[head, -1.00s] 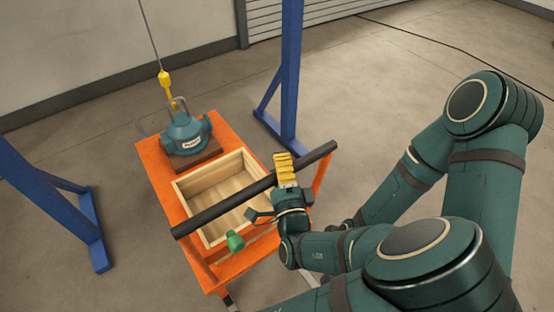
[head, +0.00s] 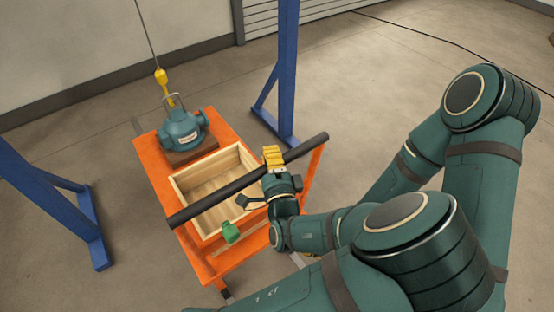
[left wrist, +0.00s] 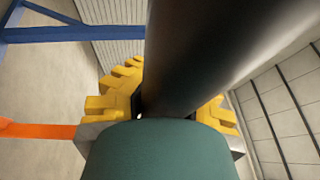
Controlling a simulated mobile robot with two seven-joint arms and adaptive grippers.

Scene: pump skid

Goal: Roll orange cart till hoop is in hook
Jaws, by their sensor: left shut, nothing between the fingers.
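The orange cart (head: 228,128) stands between the blue posts and carries a teal pump (head: 184,138) with a grey hoop (head: 175,97) on top. The yellow hook (head: 162,80) hangs on a cable at the hoop; its tip overlaps the hoop, and I cannot tell whether it passes through. My left gripper (head: 273,157) is shut at the cart's black push bar (head: 215,194), right of its middle. In the left wrist view its yellow fingers (left wrist: 125,85) show on both sides of the bar (left wrist: 190,60).
Blue posts stand left (head: 62,200) and right (head: 287,75) of the cart. A wall closes off the back; floor at right is open.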

